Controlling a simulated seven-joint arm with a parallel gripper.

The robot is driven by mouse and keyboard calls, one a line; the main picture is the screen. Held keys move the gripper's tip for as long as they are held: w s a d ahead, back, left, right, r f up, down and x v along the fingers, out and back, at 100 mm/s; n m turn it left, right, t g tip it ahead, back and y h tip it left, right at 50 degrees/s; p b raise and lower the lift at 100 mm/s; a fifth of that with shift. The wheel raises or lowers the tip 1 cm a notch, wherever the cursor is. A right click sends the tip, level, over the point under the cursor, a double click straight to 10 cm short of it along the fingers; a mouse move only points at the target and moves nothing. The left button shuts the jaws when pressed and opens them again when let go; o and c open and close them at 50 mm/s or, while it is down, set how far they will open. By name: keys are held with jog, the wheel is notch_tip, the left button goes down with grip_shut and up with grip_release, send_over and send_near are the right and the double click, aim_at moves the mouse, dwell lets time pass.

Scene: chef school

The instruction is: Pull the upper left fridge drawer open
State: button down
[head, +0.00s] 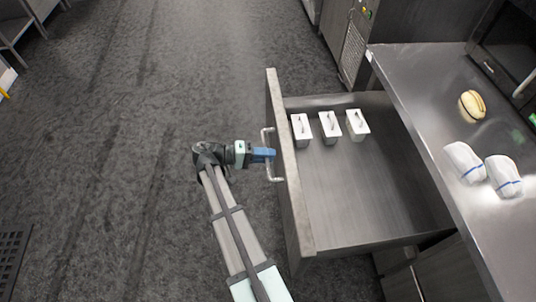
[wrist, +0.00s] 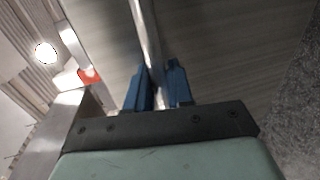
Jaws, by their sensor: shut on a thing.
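The fridge drawer (head: 370,200) is pulled far out from under the steel counter, in the head view. Its inside shows, with three small white containers along the far side. Its front panel (head: 291,190) faces left and carries a metal bar handle (head: 270,178). My gripper (head: 268,154) is at this handle, with its blue fingers shut on it. In the wrist view the blue fingers (wrist: 158,88) stand on both sides of the handle bar (wrist: 146,40). The drawer front fills much of that view behind them.
The steel counter (head: 430,95) at the right holds a bun-like item (head: 471,106) and two white wrapped items (head: 465,162). The white containers (head: 330,127) stand inside the drawer. The dark floor (head: 110,130) left of the drawer is clear.

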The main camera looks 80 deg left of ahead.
jog(key=c, duration=1.2)
grip_release()
jog(key=shift+s, duration=0.15)
jog(key=v, duration=1.3)
jog(key=shift+s, duration=0.3)
